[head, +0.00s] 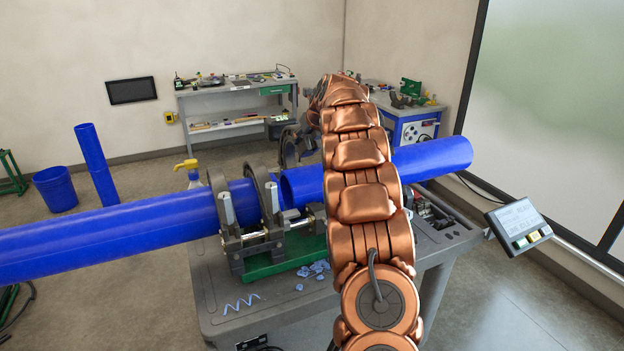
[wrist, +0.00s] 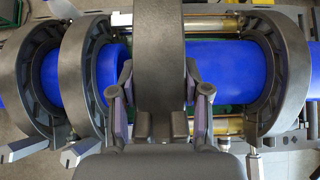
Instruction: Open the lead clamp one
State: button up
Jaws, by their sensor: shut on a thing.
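In the wrist view my gripper (wrist: 157,70) is shut on a wide dark grey clamp arch (wrist: 158,28), with one finger on each side of it. This arch looks larger and nearer the camera than the other clamps, and it crosses over the gap between blue pipe ends. Two more grey clamps, an outer one (wrist: 30,75) and an inner one (wrist: 82,75), are around the pipe at left. Another clamp (wrist: 273,75) is around the pipe at right. In the head view my arm hides the gripper and the held clamp. No clamp labels are readable.
The blue pipe's left piece (head: 110,238) and right piece (head: 430,159) stick out past the grey cart (head: 215,305). A control panel (head: 519,226) stands at right. Blue shavings (head: 315,268) lie on the cart. A spray bottle (head: 190,172) stands behind the pipe.

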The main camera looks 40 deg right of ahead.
jog(key=shift+w+d+r, duration=0.25)
jog(key=shift+w+r, duration=0.4)
jog(key=shift+w, duration=0.1)
jog(key=shift+w+d+r, duration=0.25)
jog(key=shift+w+r, duration=0.4)
jog(key=shift+w, duration=0.05)
jog(key=o, duration=1.6)
jog(key=shift+f, duration=0.1)
jog(key=shift+c, duration=0.2)
